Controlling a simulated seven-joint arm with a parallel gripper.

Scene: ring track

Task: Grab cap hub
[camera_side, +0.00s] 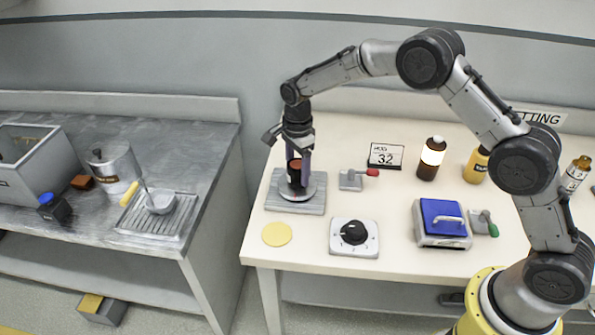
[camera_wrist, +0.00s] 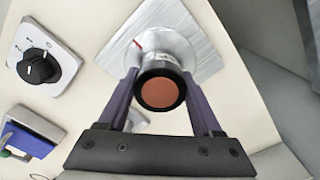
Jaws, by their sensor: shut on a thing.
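The cap hub (camera_wrist: 160,93) has a brown-orange round top with a black rim. It stands upright at the middle of a round metal disc (camera_wrist: 165,45) on a square grey plate. My gripper (camera_wrist: 160,78) is above the plate, its purple fingers shut on the hub, one on each side. In the side view my gripper (camera_side: 297,172) points straight down over the disc (camera_side: 291,190) and the grey base plate (camera_side: 283,206). The fingers hide part of the hub there. A small red mark shows on the disc in the wrist view.
A small clamp with a red handle (camera_side: 358,179) stands right of the plate. A blue-lidded box (camera_side: 442,218) and bottles (camera_side: 431,158) are farther right. The table's left edge is close.

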